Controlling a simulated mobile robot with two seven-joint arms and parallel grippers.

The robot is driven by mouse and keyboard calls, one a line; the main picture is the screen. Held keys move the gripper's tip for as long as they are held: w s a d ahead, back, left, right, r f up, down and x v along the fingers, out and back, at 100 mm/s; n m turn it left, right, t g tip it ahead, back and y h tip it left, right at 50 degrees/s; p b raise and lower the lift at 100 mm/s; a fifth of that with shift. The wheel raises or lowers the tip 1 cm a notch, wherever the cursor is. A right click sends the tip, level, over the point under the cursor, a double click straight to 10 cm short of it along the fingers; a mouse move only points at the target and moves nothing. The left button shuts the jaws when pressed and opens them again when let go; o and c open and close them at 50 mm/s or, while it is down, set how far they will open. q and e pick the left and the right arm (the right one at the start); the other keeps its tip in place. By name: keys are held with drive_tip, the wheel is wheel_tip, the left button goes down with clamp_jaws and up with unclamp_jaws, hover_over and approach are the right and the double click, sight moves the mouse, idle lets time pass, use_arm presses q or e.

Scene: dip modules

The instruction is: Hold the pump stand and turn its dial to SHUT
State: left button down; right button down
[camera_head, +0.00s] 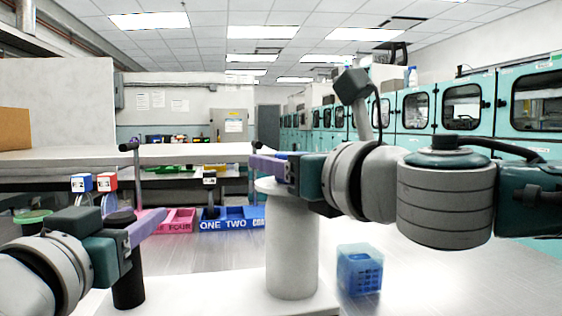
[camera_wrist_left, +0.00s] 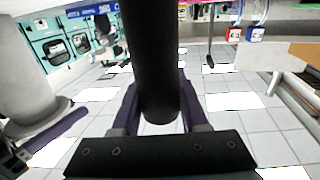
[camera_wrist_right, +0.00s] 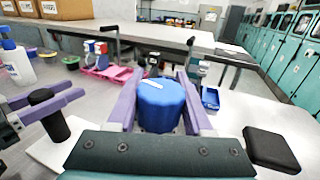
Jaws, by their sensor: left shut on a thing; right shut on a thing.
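The pump stand has a pale base plate (camera_head: 215,303), a thick grey-white column (camera_head: 292,250) and an upright black post (camera_head: 128,288). My left gripper (camera_wrist_left: 158,118) is shut around the black post, which stands between its purple fingers. A blue round dial (camera_wrist_right: 160,106) with a short white mark on its top shows in the right wrist view. My right gripper (camera_wrist_right: 158,100) is shut on the dial, one purple finger on each side. In the head view the right gripper hides the dial above the column. No SHUT lettering is legible.
A blue basket (camera_head: 360,270) stands right of the column. Pink bins (camera_head: 178,220) and blue bins (camera_head: 232,218) lie behind. A black square pad (camera_wrist_right: 271,149) lies right of the dial in the right wrist view. The bright surface at right is mostly clear.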

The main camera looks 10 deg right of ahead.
drive_tip(key=shift+s+a+n+g+y, duration=0.15)
drive_tip(key=shift+a+n+g+y, duration=0.1)
drive_tip(key=shift+n+g+y, duration=1)
drive_tip(key=shift+s+a+n+g+y, duration=0.15)
drive_tip(key=shift+n+g+y, duration=0.3)
drive_tip(key=shift+n+y, duration=0.9)
drive_tip(key=shift+m+y, duration=0.4)
drive_tip(key=shift+c, duration=1.5)
unclamp_jaws()
drive_tip(key=v, duration=1.2)
drive_tip(key=shift+w, duration=0.1)
